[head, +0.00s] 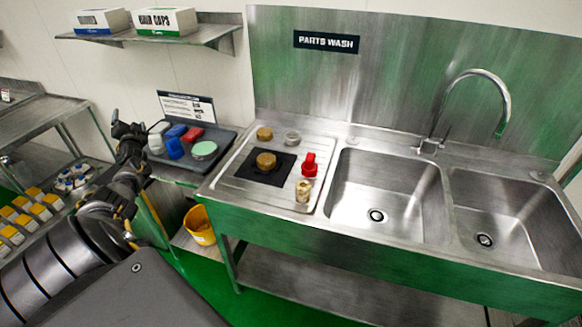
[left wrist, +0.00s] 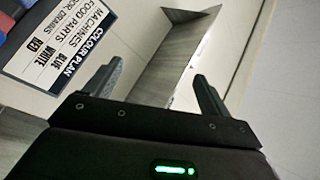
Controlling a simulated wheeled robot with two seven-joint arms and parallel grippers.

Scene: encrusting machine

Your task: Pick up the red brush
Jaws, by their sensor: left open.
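A red block-like item (head: 192,134), likely the red brush, lies on a dark tray (head: 228,134) left of the sink, beside blue items (head: 174,148) and a white item (head: 156,144). Its exact shape is too small to tell. My left gripper (head: 128,130) is raised just left of the tray, apart from the items. In the left wrist view its two fingers (left wrist: 158,72) are spread with nothing between them; a red edge (left wrist: 22,5) and a blue edge (left wrist: 14,40) show at the top left corner. My right gripper is not in view.
A colour plan sign (head: 187,106) stands behind the tray, and a round green item (head: 204,149) lies on it. A wall shelf (head: 205,33) with boxes hangs above. The sink unit (head: 400,240) at right holds another red part (head: 309,164). A yellow bucket (head: 199,226) sits below.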

